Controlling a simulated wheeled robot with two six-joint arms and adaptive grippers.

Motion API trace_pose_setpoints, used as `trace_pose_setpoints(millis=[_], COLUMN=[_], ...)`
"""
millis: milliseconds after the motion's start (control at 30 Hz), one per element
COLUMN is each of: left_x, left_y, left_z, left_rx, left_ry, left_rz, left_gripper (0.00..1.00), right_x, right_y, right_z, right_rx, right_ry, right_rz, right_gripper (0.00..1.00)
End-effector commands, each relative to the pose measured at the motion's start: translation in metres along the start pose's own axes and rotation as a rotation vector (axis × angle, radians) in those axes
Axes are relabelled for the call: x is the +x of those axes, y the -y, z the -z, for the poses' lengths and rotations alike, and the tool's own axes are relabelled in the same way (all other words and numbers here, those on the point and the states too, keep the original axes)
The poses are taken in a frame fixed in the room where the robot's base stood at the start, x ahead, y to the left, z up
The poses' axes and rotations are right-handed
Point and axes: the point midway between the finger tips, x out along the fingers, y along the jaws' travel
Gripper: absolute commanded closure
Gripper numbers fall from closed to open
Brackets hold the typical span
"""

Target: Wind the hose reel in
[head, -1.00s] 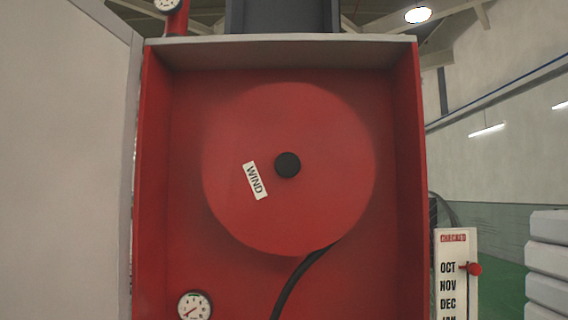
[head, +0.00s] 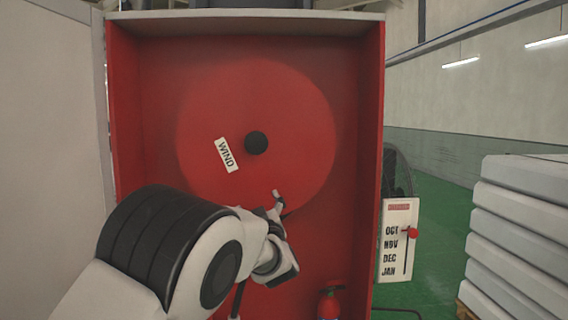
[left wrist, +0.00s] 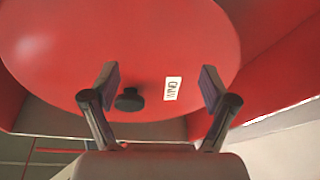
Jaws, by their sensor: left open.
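The red hose reel (head: 290,100) is a round disc in an open red cabinet (head: 370,150). It has a black knob (head: 256,143) at its centre and a white WIND label (head: 226,155) to the left. My left gripper (head: 278,204) is open in front of the reel's lower right part, below the knob. In the left wrist view the knob (left wrist: 129,100) and the label (left wrist: 172,89) show between the open fingers (left wrist: 160,82), with nothing held. The black hose (head: 239,298) is mostly hidden behind my left arm. My right gripper is not in view.
The grey cabinet door (head: 50,120) stands open at left. A red extinguisher (head: 331,303) is at the cabinet's bottom right. A month board (head: 398,240) with a red pointer stands to the right. White stacked mattresses (head: 520,235) are at far right, with green floor between.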

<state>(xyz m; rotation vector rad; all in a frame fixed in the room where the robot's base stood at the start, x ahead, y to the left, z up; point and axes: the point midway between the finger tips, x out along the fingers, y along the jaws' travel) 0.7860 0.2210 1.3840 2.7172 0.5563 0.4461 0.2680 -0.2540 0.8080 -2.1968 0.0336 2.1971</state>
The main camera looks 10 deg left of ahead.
Motion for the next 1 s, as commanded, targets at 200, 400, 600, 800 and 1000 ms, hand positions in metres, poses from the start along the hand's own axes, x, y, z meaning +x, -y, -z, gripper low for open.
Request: trace_pose_setpoints(millis=[200,400,600,800,1000], left_x=[0.001,0.028,0.065,0.077,0.076], left_y=[-0.054,-0.055,-0.058,-0.057,-0.056], left_z=[0.111,0.117,0.121,0.118,0.117], left_rx=[-0.038,-0.041,-0.039,-0.037,-0.037], left_ry=[-0.109,-0.110,-0.110,-0.109,-0.109], left_rz=[-0.060,-0.057,-0.059,-0.060,-0.060], left_gripper=[0.15,0.15,0.15,0.15,0.29], right_x=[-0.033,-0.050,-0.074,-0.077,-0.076], right_y=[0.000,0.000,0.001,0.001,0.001], right_z=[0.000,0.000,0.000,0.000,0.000], right_rx=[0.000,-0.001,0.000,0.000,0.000], right_ry=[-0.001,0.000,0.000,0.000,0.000], right_rz=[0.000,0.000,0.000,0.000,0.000], right_gripper=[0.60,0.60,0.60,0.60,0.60])
